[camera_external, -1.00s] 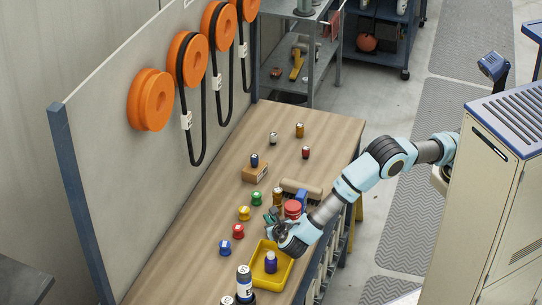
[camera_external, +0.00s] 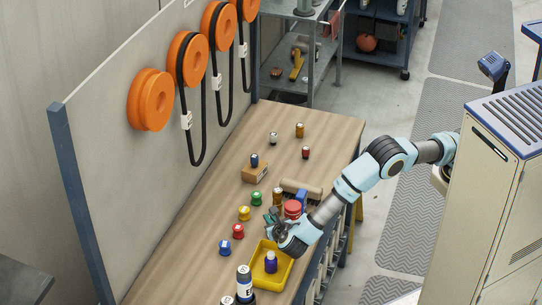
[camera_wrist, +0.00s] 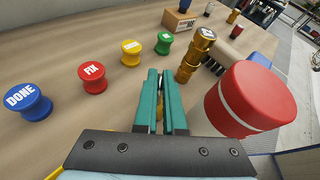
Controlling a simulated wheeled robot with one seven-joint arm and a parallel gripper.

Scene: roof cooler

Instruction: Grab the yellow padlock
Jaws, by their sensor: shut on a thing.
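My gripper (camera_external: 271,215) is low over the wooden workbench, its two teal fingers pointing away from the wrist. In the wrist view the fingers (camera_wrist: 162,76) are nearly together, with a narrow gap. A small sliver of yellow, the yellow padlock (camera_wrist: 160,108), shows between them; the fingers hide most of it. I cannot make out its shackle or tilt. In the external view the padlock is hidden by my gripper.
Blue (camera_wrist: 27,101), red (camera_wrist: 93,77), yellow (camera_wrist: 131,52) and green (camera_wrist: 164,43) spools stand in a row at left. A brass stack (camera_wrist: 196,55) and a large red can (camera_wrist: 250,98) stand close at right. A yellow tray (camera_external: 284,273) lies in front.

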